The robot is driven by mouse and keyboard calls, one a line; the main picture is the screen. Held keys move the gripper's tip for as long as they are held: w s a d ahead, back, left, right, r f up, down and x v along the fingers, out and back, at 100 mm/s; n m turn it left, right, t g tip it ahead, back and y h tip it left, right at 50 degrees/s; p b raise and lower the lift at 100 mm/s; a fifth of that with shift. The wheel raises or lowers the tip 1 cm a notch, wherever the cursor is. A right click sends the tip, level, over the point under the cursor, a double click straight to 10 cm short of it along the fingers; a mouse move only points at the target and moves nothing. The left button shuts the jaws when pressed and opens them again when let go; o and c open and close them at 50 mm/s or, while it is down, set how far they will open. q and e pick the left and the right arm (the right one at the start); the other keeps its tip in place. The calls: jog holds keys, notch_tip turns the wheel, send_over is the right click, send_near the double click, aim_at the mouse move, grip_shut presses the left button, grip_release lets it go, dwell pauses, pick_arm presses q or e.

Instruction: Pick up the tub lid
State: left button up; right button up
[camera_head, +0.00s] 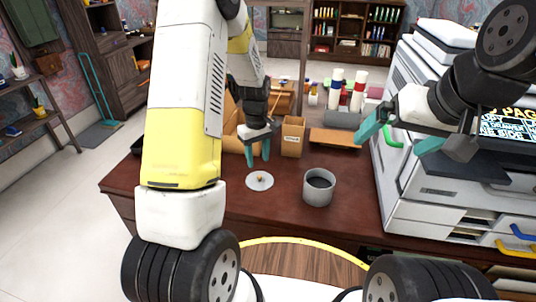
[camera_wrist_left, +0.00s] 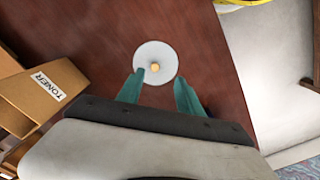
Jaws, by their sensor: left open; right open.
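The tub lid (camera_head: 260,181) is a flat white disc with a small orange-brown knob. It lies on the dark red desk, and it also shows in the left wrist view (camera_wrist_left: 146,52). My left gripper (camera_head: 258,157) is open, behind and above the lid in the head view. In the left wrist view its two teal fingers (camera_wrist_left: 158,88) point towards the lid, and the left fingertip overlaps the lid's edge in the picture. I cannot tell whether they touch. A grey open tub (camera_head: 318,188) stands right of the lid. My right gripper (camera_head: 398,139) is open and empty, near the printer.
A toner box (camera_head: 292,137) stands behind the lid and shows at the left in the wrist view (camera_wrist_left: 47,91). A large white printer (camera_head: 405,160) fills the right. The desk (camera_head: 225,203) is bare around the lid. Bottles (camera_head: 336,88) stand at the back.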

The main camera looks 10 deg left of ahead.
aim_at(259, 176)
pick_arm(q)
jog(key=shift+w+a+f, duration=0.1)
jog(key=shift+w+f, duration=0.25)
jog(key=shift+f, duration=0.6)
jog(key=f, duration=0.6)
jog(key=shift+w+f, duration=0.35)
jog(key=shift+f, duration=0.05)
grip_shut()
